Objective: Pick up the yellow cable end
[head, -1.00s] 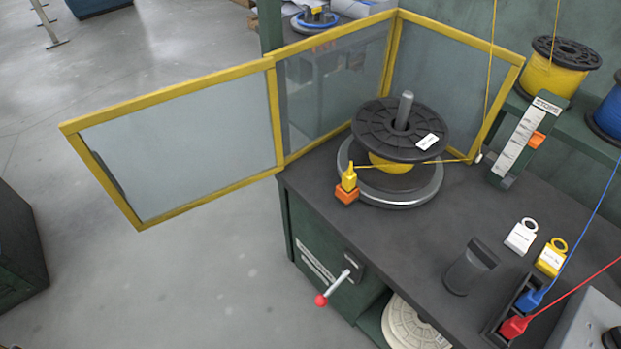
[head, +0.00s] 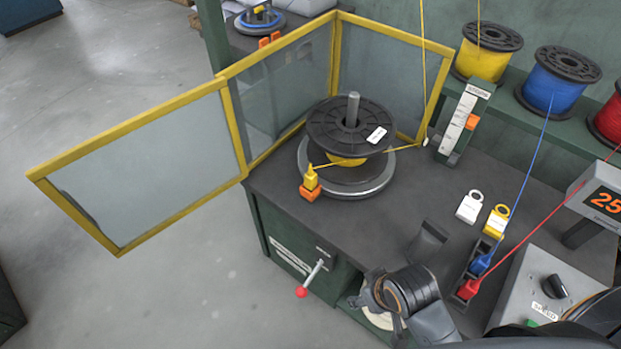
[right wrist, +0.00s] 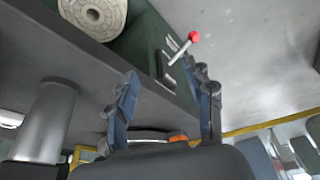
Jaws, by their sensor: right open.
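The yellow cable end (head: 311,178) is a small yellow plug sitting on an orange block (head: 310,193) at the rim of the round turntable (head: 370,189). A thin yellow cable runs from it to the spool with black flanges (head: 340,117). My right arm comes in at the bottom of the head view, over the bench's front edge, well apart from the yellow cable end. My right gripper (right wrist: 165,78) shows in the right wrist view with two fingers spread and nothing between them. An orange bit shows beyond it there. My left gripper is not in view.
A yellow-framed clear guard (head: 232,130) stands around the turntable's back and left. A red-knobbed lever (head: 302,292) sticks out of the bench front. Blue (head: 480,263) and red (head: 468,289) plugs sit in a holder at right. The bench between turntable and tags is clear.

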